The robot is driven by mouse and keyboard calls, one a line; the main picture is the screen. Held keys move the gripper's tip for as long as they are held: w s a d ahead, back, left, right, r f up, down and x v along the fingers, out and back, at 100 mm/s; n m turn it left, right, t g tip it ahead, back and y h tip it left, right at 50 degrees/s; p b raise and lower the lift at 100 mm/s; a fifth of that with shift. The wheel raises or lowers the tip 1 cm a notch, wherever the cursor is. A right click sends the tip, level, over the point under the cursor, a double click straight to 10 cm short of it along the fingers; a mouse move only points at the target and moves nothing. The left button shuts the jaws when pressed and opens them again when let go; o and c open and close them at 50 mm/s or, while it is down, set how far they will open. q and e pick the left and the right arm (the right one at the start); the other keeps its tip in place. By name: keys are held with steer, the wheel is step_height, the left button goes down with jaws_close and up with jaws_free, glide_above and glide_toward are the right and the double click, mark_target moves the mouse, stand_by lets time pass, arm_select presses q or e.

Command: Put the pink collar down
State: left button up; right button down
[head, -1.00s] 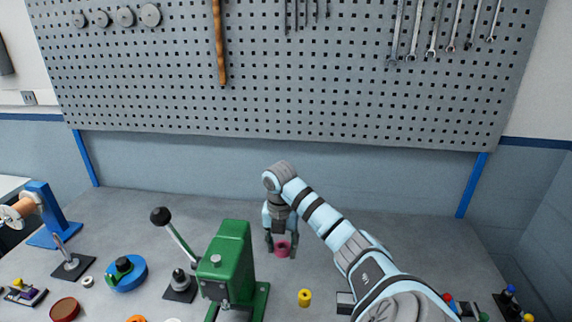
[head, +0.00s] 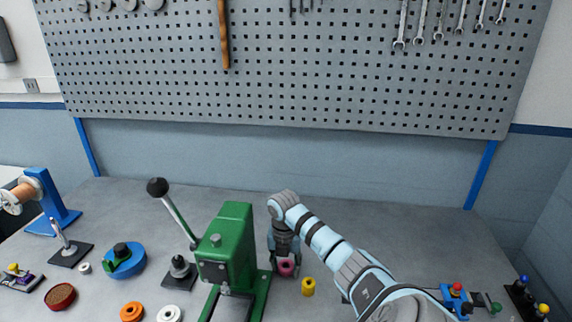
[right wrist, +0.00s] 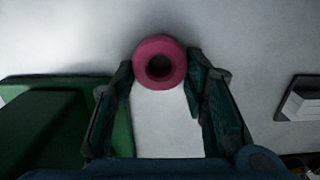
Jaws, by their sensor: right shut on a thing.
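The pink collar (head: 287,269) is a short ring with a hole through it. My right gripper (head: 286,264) is shut on it, just right of the green press, low over the bench. In the right wrist view the collar (right wrist: 160,62) sits between the fingertips of my right gripper (right wrist: 160,80), with its hole facing the camera. I cannot tell whether the collar touches the bench. My left gripper is not in view.
The green press (head: 228,250) with its black-knobbed lever stands close to the left of my right gripper. Bare bench (head: 370,225) lies behind and to the right. A pegboard (head: 290,75) rises at the back.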

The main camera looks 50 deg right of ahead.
steer(key=c, duration=0.9)
jaws_free()
steer(key=shift+w+d+f, duration=0.1)
steer(key=shift+w+d, duration=0.05)
steer(key=shift+c, duration=0.2)
step_height(320, 180, up, 12)
steer(key=p, duration=0.2)
steer(key=shift+a+r, duration=0.25)
steer(key=shift+a, duration=0.1)
steer(key=shift+f, duration=0.1)
